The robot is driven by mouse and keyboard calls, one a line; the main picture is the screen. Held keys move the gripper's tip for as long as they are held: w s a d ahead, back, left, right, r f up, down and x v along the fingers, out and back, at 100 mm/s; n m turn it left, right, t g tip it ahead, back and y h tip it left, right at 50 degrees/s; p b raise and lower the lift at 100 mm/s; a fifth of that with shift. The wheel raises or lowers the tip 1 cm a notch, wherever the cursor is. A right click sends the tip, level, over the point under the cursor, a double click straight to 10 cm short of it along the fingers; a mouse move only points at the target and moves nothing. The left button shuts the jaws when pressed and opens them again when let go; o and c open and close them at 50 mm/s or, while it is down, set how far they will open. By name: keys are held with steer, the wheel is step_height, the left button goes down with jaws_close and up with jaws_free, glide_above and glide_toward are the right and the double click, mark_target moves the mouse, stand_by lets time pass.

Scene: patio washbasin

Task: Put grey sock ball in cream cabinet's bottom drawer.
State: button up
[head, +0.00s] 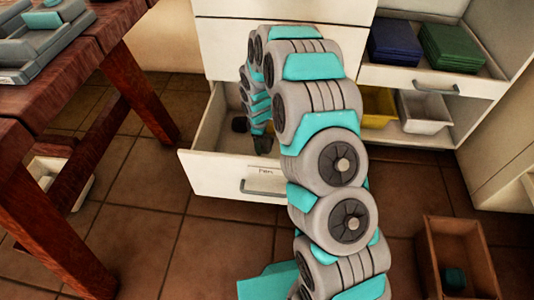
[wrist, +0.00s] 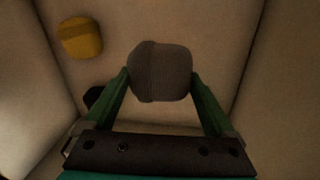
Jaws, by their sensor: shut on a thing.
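The grey sock ball (wrist: 160,72) sits between the two green fingers of my gripper (wrist: 159,76) in the wrist view, and the gripper is shut on it. The cream cabinet (head: 222,50) has its bottom drawer (head: 215,178) pulled open in the head view. My gripper (head: 262,142) reaches down inside this drawer, behind its front panel. The wrist view shows pale drawer walls around the ball. Whether the ball touches the drawer floor cannot be told. My arm hides the right part of the drawer.
A yellow sock ball (wrist: 80,37) lies in the drawer, and a dark thing (wrist: 93,96) is partly hidden by the left finger. Shelves with folded blue cloth (head: 394,42) and green cloth (head: 450,46) stand right. A wooden crate (head: 433,265) and wooden table (head: 100,45) flank the tiled floor.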

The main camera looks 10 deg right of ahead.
step_height(320, 180, down, 9)
steer(key=shift+r, duration=0.2)
steer(key=shift+f, duration=0.1)
steer(key=o, duration=1)
steer(key=shift+o, duration=0.2)
